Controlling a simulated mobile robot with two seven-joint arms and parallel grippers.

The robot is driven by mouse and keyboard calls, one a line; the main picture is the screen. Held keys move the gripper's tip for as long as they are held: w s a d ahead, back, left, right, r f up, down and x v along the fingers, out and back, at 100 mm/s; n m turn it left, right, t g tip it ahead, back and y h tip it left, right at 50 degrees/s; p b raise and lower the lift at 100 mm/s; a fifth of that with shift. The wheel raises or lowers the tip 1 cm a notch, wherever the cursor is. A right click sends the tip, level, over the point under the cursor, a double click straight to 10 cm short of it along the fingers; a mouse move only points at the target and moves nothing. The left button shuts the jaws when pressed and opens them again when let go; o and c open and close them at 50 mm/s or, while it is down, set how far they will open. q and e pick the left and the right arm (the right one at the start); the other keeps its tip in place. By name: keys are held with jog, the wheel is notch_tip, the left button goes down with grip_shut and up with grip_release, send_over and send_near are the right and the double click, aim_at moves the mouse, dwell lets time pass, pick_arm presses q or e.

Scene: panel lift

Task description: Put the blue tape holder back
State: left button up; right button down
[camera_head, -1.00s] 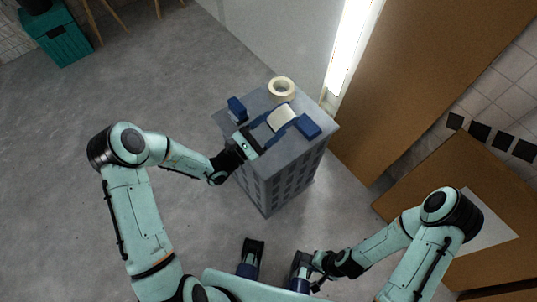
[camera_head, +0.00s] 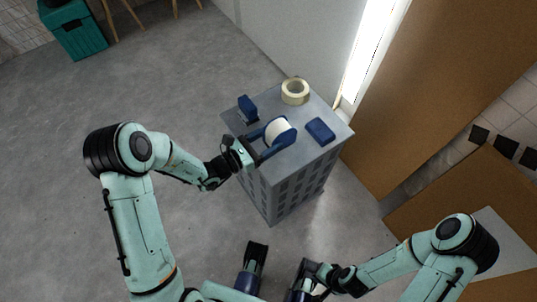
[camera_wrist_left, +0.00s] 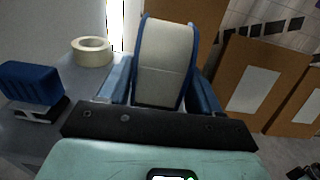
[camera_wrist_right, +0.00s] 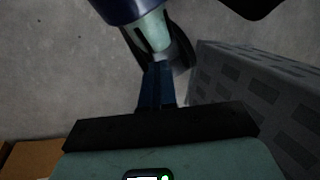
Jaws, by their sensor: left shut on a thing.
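The blue tape holder (camera_head: 293,136) has a wide white roll between blue rims. My left gripper (camera_head: 268,148) is shut on it, with one finger on each side. It is over the front part of the grey cabinet top (camera_head: 309,157); I cannot tell whether it touches. In the left wrist view the holder's white face (camera_wrist_left: 165,62) stands upright between the fingers, and its lower edge is hidden by my gripper. My right gripper (camera_wrist_right: 155,88) is shut and empty, low in front of my body beside the cabinet's side.
On the cabinet top, a cream tape roll (camera_head: 295,92) lies at the back, a blue piece on a dark base (camera_head: 248,106) stands at the left, and a flat blue block (camera_head: 320,130) lies at the right. Brown boards (camera_head: 425,110) stand to the right.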

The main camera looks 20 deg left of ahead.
pick_arm(q)
jog(key=shift+f+b, duration=0.9)
jog(key=shift+f, duration=3.1)
pick_arm(e)
jog(key=shift+t, duration=0.6)
jog(key=shift+w+d+f, duration=0.4)
jog(key=shift+w+f, duration=0.25)
jog(key=shift+w, duration=0.2)
jog(key=shift+w+d+f, duration=0.4)
jog(key=shift+w+f, duration=0.25)
jog(key=shift+w, duration=0.15)
pick_arm(q)
jog(key=shift+f, duration=0.15)
jog(key=o, duration=0.9)
jog(key=shift+o, duration=0.2)
pick_arm(e)
jog(key=shift+w+f, duration=0.1)
pick_arm(q)
jog(key=shift+s+a, duration=0.1)
jog(key=p+v, duration=0.1)
jog(key=v, duration=1)
jog(key=shift+s+a, duration=0.2)
jog(key=shift+s, duration=0.05)
pick_arm(e)
jog(key=shift+s+a+r+g, duration=0.15)
jog(key=shift+s+a+r, duration=0.1)
jog(key=shift+s+r, duration=0.25)
jog(key=shift+s+a+r+g, duration=0.15)
jog(key=shift+s+a+r, duration=0.1)
jog(key=shift+s+r, duration=0.25)
